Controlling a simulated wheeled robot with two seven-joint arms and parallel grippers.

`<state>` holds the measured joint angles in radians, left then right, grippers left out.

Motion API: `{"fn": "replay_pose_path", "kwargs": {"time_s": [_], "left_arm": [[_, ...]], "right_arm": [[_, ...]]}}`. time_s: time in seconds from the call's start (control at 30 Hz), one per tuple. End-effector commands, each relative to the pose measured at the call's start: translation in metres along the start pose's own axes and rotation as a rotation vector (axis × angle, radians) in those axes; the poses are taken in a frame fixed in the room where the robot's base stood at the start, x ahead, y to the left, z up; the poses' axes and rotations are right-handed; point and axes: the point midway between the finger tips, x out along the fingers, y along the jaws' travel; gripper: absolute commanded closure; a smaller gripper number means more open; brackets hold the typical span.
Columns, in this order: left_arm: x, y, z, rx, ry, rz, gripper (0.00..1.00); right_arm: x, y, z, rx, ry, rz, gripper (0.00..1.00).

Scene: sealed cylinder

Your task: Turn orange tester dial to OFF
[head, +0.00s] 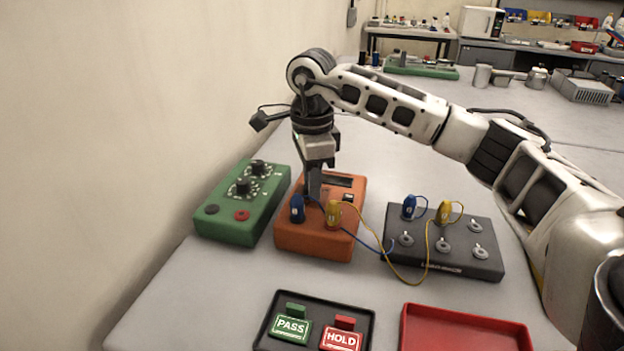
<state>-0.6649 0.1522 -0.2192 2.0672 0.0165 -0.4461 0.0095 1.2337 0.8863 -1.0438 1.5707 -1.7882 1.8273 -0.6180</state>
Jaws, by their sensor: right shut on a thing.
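The orange tester (292,239) stands in the middle of the table, with a dark display near its far edge. A blue plug (297,209) and a yellow plug (333,214) sit on its near part. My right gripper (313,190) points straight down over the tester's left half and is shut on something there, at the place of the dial. The dial itself is hidden by the fingers and plugs, so its setting cannot be read. My left gripper is not in view.
A green box (222,221) with black knobs stands close on the left. A black terminal block (460,262) on the right is joined to the tester by blue and yellow wires. A black tray (262,335) with PASS and HOLD tags and a red tray (462,330) lie in front.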

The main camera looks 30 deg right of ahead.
Motion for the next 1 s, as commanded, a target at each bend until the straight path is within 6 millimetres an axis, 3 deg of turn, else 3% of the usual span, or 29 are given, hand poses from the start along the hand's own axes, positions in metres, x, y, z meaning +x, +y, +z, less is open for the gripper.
{"fn": "replay_pose_path", "kwargs": {"time_s": [0.37, 0.4, 0.47, 0.8, 1.0], "left_arm": [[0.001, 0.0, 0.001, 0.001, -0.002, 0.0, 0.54], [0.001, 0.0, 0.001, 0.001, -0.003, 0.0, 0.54], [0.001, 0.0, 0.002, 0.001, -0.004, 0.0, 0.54], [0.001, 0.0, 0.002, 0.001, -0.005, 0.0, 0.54], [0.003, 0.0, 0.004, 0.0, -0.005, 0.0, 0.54]], "right_arm": [[-0.002, -0.001, 0.0, -0.005, -0.003, -0.005, 0.98], [-0.002, -0.001, 0.0, -0.005, -0.003, -0.005, 0.67], [-0.002, -0.001, 0.0, -0.005, -0.002, -0.005, 0.53], [-0.004, -0.001, 0.0, -0.004, -0.001, -0.002, 0.53], [-0.033, -0.001, 0.001, -0.005, -0.003, -0.007, 0.53]]}}
